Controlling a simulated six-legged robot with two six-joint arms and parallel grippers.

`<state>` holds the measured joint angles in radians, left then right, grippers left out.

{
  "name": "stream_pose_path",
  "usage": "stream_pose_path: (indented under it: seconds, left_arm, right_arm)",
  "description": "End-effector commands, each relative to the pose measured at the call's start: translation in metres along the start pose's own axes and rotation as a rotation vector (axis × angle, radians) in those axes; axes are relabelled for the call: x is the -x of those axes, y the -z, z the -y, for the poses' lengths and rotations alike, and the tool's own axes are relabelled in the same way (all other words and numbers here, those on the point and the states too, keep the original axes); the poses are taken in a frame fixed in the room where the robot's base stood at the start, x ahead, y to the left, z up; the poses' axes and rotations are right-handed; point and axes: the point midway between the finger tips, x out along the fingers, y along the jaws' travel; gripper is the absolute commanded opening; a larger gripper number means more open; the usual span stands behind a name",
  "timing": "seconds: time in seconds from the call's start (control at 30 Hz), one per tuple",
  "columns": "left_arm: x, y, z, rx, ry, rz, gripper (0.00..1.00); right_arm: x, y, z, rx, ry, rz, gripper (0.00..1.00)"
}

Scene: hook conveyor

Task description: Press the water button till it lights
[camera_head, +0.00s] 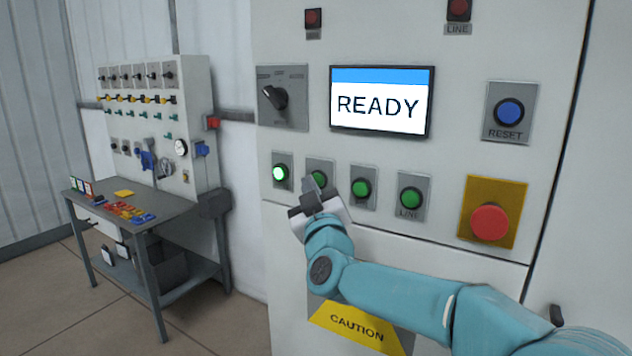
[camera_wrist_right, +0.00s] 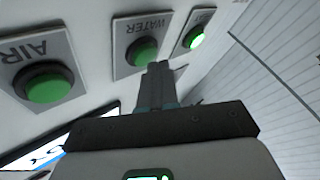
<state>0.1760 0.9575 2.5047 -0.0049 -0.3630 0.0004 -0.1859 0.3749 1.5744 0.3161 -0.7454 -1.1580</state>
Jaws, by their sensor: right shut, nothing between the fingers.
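The water button (camera_wrist_right: 142,52) is a green round button on a grey plate marked WATER in the right wrist view, and it looks unlit. In the head view it is the second green button (camera_head: 319,178) from the left, partly hidden by my right gripper (camera_head: 311,186). That gripper is shut and empty, its fingertips (camera_wrist_right: 158,68) right at the edge of the water button in the wrist view. I cannot tell whether they touch it. My left gripper is not in view.
A lit green button (camera_head: 279,173) is left of the water button; the unlit AIR button (camera_wrist_right: 48,84) and LINE button (camera_head: 410,198) are to its right. The screen (camera_head: 381,101) reads READY. A red mushroom button (camera_head: 490,222) and blue RESET button (camera_head: 509,112) are at right.

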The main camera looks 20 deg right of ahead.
Motion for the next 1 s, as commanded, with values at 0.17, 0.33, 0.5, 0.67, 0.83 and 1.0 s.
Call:
stream_pose_path:
  seconds: [0.17,0.33,0.5,0.67,0.83,1.0]
  left_arm:
    - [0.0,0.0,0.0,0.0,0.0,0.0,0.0]
    - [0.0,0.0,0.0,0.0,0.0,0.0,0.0]
    - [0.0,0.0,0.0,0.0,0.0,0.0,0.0]
    - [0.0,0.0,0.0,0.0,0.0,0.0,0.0]
    - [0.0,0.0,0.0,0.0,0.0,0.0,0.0]
    - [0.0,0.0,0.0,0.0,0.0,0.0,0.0]
  right_arm:
    - [-0.0001,0.0,-0.0002,0.0,0.0,0.0,0.0]
    - [-0.0013,-0.0009,-0.001,0.0,0.0,0.0,0.0]
    - [-0.0027,-0.0019,-0.002,0.0,0.0,0.0,0.0]
    - [-0.004,-0.0028,-0.0031,0.0,-0.001,0.0,0.0]
    - [-0.0055,-0.0036,-0.0044,0.0,-0.001,-0.001,0.0]
    - [-0.0065,-0.0042,-0.0052,0.0,-0.002,-0.001,0.0]
